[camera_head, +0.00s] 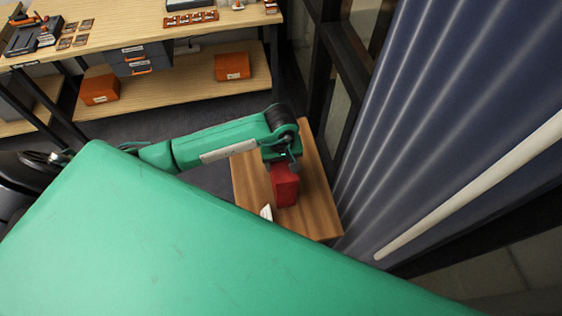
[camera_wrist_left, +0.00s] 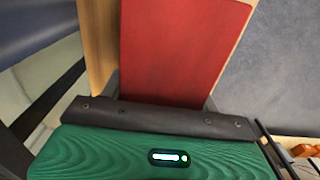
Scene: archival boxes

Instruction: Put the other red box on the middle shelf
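A red box (camera_head: 285,187) stands at a small wooden table (camera_head: 318,205) in the head view. My left gripper (camera_head: 283,163) reaches it from above. In the left wrist view the red box (camera_wrist_left: 180,45) fills the space between the dark fingers, which lie against both of its sides, so the gripper appears shut on it. Whether the box rests on the table or is slightly lifted, I cannot tell. My right gripper is not in view. No shelf that I can identify as the middle shelf shows.
A small white item (camera_head: 266,212) lies on the table beside the red box. A dark corrugated panel (camera_head: 440,110) rises close on the right. A workbench (camera_head: 130,20) at the back holds tools; its lower shelf (camera_head: 170,90) carries orange boxes (camera_head: 232,66). A large green part of mine covers the foreground.

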